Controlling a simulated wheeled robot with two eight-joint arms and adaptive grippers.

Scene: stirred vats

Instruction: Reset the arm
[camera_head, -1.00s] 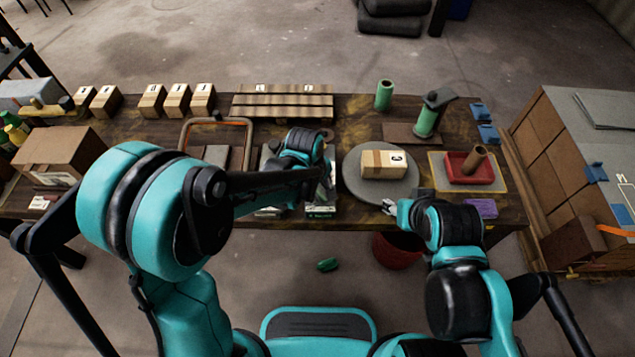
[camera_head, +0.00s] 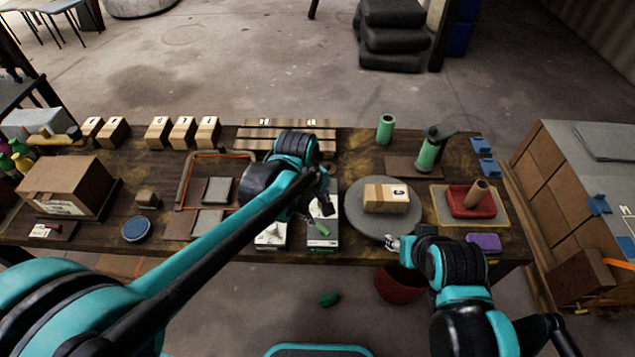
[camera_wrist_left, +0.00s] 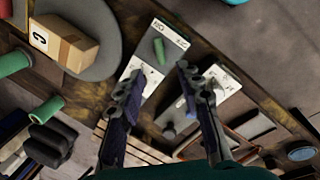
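My left arm comes in from the lower left, and its gripper (camera_head: 316,200) hangs over the front middle of the bench. In the left wrist view the two fingers of this gripper (camera_wrist_left: 161,72) are spread apart with nothing between them. Beyond the fingertips a small green piece (camera_wrist_left: 158,51) lies on a white-faced block (camera_wrist_left: 167,35). The green piece (camera_head: 322,228) also shows in the head view, just below the gripper. My right gripper (camera_head: 393,244) is at the front edge of the round grey disc; its fingers are too small to read.
The grey disc (camera_head: 358,213) bears a labelled wooden box (camera_head: 386,198). A red tray (camera_head: 466,207), a green cylinder (camera_head: 385,128) and a purple block (camera_head: 484,242) are at the right. A cardboard box (camera_head: 62,184) and blue round lid (camera_head: 136,230) are at the left. A red bucket (camera_head: 399,286) stands below.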

